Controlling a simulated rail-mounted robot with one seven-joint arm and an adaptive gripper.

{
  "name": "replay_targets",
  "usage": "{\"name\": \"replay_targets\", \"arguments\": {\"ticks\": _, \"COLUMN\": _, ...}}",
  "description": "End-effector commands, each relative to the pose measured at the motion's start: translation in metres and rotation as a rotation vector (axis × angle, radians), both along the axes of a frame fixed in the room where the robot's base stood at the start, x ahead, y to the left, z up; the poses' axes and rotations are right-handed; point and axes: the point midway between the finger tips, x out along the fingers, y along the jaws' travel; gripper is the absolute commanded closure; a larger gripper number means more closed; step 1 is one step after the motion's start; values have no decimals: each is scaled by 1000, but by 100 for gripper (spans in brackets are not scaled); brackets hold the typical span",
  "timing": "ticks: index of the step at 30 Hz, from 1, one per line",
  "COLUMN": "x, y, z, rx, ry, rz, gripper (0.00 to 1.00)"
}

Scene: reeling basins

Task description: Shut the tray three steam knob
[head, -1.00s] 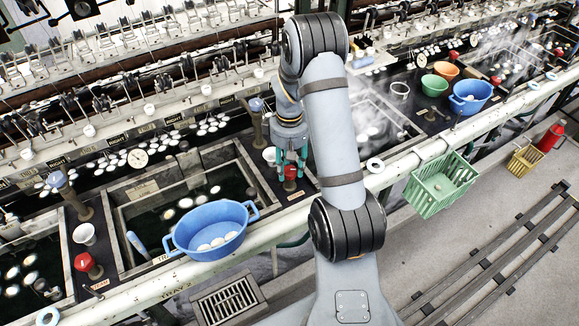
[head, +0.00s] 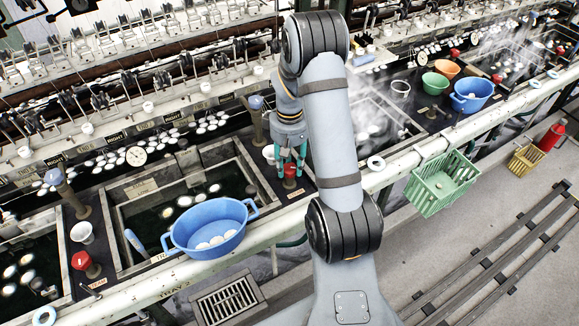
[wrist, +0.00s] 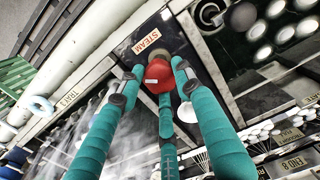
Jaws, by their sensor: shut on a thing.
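The red steam knob (wrist: 158,75) stands on a dark panel beside a STEAM label (wrist: 147,41) in the wrist view. A small pale mark shows on the knob. My gripper (wrist: 159,82) has its teal fingers closed around the knob, touching its sides. In the head view the knob (head: 291,171) is partly hidden between the fingers of my gripper (head: 290,168). The TRAY 3 label (wrist: 74,94) shows on the rim in the wrist view. The basin (head: 374,122) to the right of the knob is steaming, partly hidden by my arm.
A blue tub (head: 211,228) with white cocoons sits on the front rim at left. Another red knob (head: 82,260) stands farther left. A white cup (head: 269,153) and a tap (head: 257,122) are close to my gripper. A green crate (head: 440,184) hangs at the front right.

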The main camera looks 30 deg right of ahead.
Motion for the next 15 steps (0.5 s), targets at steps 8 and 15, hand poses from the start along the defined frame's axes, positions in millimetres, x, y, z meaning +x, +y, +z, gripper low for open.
{"name": "replay_targets", "arguments": {"ticks": 8, "x": 1, "y": 0, "z": -4, "rx": -1, "ry": -4, "rz": -245, "gripper": 92}}
{"name": "replay_targets", "arguments": {"ticks": 15, "x": 1, "y": 0, "z": -3, "rx": -1, "ry": -4, "rz": -473, "gripper": 92}}
